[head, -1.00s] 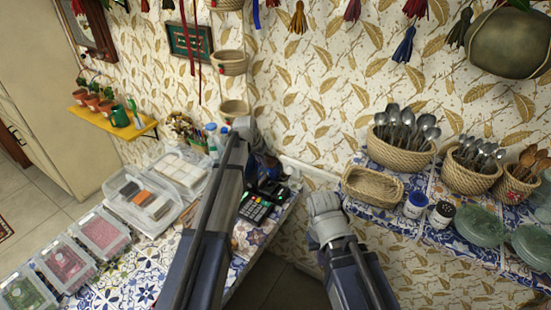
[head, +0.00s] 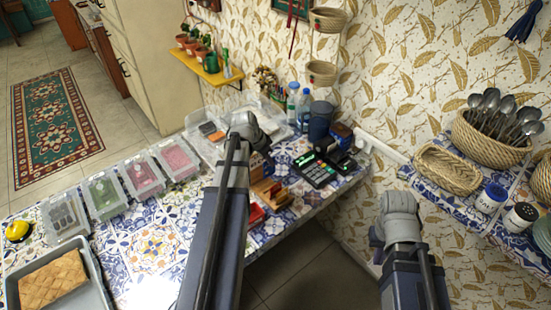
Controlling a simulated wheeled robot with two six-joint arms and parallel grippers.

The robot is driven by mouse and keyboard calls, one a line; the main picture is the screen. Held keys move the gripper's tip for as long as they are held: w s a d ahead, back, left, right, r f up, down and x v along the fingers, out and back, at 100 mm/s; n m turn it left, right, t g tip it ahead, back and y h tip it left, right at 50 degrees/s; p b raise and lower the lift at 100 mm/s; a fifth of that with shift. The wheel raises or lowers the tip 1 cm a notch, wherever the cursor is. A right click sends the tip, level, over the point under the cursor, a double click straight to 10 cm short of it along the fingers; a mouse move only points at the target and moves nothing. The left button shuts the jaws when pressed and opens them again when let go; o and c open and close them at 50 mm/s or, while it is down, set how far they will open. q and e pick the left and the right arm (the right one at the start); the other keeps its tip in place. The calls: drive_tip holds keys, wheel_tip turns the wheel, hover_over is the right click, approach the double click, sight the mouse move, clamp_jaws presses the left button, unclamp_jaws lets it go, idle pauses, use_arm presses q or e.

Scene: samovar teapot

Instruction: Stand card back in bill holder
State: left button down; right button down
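A small wooden holder (head: 271,190) with upright slats stands on the tiled counter, just below my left arm's end; it may be the bill holder. A small red item (head: 256,215) lies beside it at the counter's front edge, partly behind my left arm; I cannot tell if it is the card. My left gripper (head: 266,160) points down above the wooden holder; its fingers are mostly hidden and I cannot tell whether they hold anything. My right arm ends in a grey wrist (head: 399,215) over the floor gap right of the counter; its fingers do not show clearly.
A calculator-like terminal (head: 318,172) and dark devices stand right of the holder. Clear lidded boxes (head: 140,177) line the counter's back left. A tray with a pastry slab (head: 52,280) sits front left. A shelf with baskets (head: 450,168) is at right.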

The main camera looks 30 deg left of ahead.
sight(269, 175)
use_arm(q)
drive_tip(key=shift+f, duration=0.2)
wheel_tip(269, 175, down, 7)
drive_tip(key=b, duration=0.7)
drive_tip(key=shift+f, duration=0.1)
drive_tip(key=shift+f+b, duration=0.85)
drive_tip(key=shift+b, duration=0.3)
idle(0.7)
drive_tip(key=c, duration=0.8)
unclamp_jaws()
drive_tip(key=shift+c, duration=0.2)
drive_tip(key=shift+r, duration=0.15)
wheel_tip(269, 175, up, 7)
drive_tip(key=p, duration=0.7)
